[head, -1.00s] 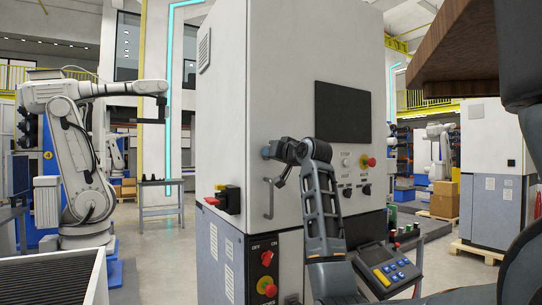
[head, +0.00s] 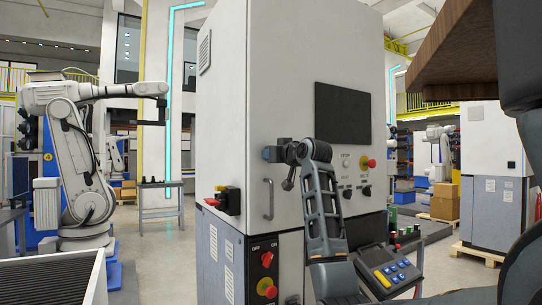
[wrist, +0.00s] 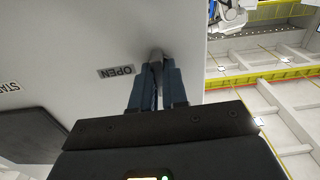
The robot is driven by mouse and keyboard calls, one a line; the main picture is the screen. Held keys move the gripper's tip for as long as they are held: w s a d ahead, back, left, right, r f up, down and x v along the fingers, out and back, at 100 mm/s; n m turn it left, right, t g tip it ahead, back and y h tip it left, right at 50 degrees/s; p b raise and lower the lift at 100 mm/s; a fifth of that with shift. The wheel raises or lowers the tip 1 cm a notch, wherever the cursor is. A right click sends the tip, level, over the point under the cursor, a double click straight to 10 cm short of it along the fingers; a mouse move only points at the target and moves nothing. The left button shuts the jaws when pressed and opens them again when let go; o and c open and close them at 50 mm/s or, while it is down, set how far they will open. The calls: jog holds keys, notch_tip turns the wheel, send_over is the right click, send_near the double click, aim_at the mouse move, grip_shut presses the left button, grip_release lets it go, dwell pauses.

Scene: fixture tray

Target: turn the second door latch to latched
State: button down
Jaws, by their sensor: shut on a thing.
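My gripper (head: 268,154) reaches the white front of the tall cabinet (head: 298,107), near its left edge and above the metal door handle (head: 268,199). In the wrist view, my gripper's two blue-grey fingers (wrist: 155,80) are shut on a small grey latch (wrist: 156,54) on the cabinet face. An "OPEN" label (wrist: 116,71) is beside the latch and reads upside down there. The fingers cover much of the latch, so I cannot tell its exact angle. In the head view, the gripper hides the latch.
A dark screen (head: 343,113) and a panel with a red emergency button (head: 369,163) are right of my gripper. A red switch (head: 267,259) sits below. A control pendant (head: 387,270) stands beside my arm. A white robot arm (head: 75,150) stands at left.

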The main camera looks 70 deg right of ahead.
jog(key=c, duration=1.1)
grip_release()
jog(key=shift+c, duration=0.2)
jog(key=b+v, duration=0.1)
jog(key=v, duration=0.6)
jog(key=shift+s+a+b, duration=0.25)
jog(key=shift+b, duration=0.1)
